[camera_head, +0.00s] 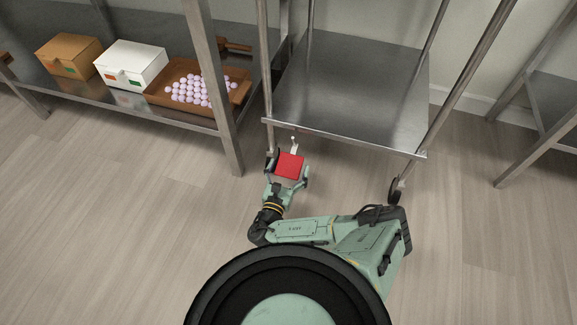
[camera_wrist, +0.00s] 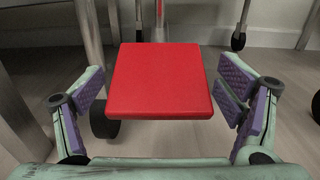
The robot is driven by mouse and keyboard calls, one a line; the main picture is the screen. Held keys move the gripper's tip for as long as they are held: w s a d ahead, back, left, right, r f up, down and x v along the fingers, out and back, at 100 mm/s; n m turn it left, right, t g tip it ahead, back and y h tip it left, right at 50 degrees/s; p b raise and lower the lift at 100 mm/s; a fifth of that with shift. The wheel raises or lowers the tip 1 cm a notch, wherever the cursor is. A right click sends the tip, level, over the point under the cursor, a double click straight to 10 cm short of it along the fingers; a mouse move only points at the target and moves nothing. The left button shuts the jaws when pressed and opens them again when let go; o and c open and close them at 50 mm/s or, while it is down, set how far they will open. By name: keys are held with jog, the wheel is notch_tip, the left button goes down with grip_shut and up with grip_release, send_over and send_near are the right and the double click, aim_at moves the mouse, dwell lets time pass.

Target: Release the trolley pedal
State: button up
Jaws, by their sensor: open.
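The red trolley pedal (camera_head: 289,165) is a flat square plate low at the front left of the metal trolley (camera_head: 350,95), by the left front wheel. In the wrist view the red pedal (camera_wrist: 161,82) fills the middle. My gripper (camera_head: 287,172) is at the pedal; in the wrist view its open fingers (camera_wrist: 164,100) stand one on each side of the plate, with a gap on both sides and no visible contact. A dark wheel (camera_wrist: 104,120) shows behind the pedal's left edge. The pedal's underside is hidden.
A steel shelf (camera_head: 225,120) stands close on the left, with a brown box (camera_head: 69,57), a white box (camera_head: 131,66) and a wooden tray (camera_head: 158,97) of pale gummies. Another metal frame (camera_head: 541,135) stands at right. The wooden floor (camera_head: 470,240) at right is clear.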

jog(key=shift+c, duration=0.3)
jog(key=c, duration=1.6)
jog(key=shift+w, duration=0.1)
jog(key=shift+c, duration=0.2)
